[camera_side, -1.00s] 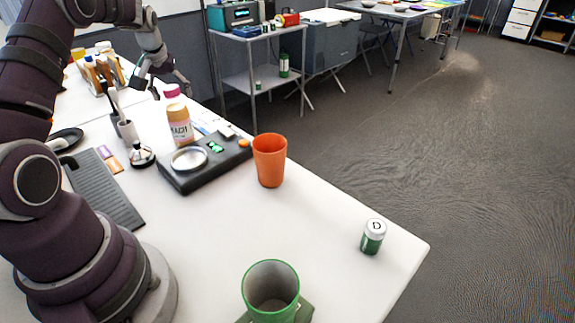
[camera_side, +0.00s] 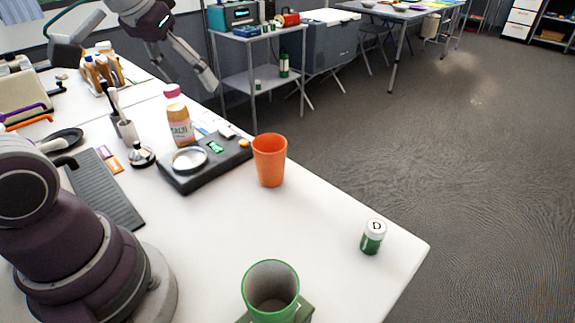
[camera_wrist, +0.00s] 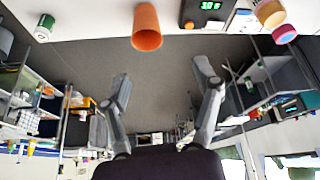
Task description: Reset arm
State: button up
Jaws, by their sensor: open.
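My gripper (camera_side: 188,78) is raised in the air above the far side of the white table in the side view. Its fingers are spread and nothing is between them. In the wrist view the gripper (camera_wrist: 162,80) shows two grey fingers wide apart, with the dark floor behind them. An orange cup (camera_side: 270,160) stands upright on the table, apart from the gripper. The cup also shows at the top of the wrist view (camera_wrist: 147,28).
A white-lidded green jar (camera_side: 373,237) stands near the right table edge. A green cup (camera_side: 271,290) is at the front. A black scale (camera_side: 205,165) with a silver dish, a pink-capped bottle (camera_side: 178,118) and a dark grey mat (camera_side: 105,190) lie further left.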

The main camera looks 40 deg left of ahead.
jog(key=s+d+f+m+h, duration=0.1)
jog(key=s+d+f+m, duration=0.2)
jog(key=s+d, duration=0.2)
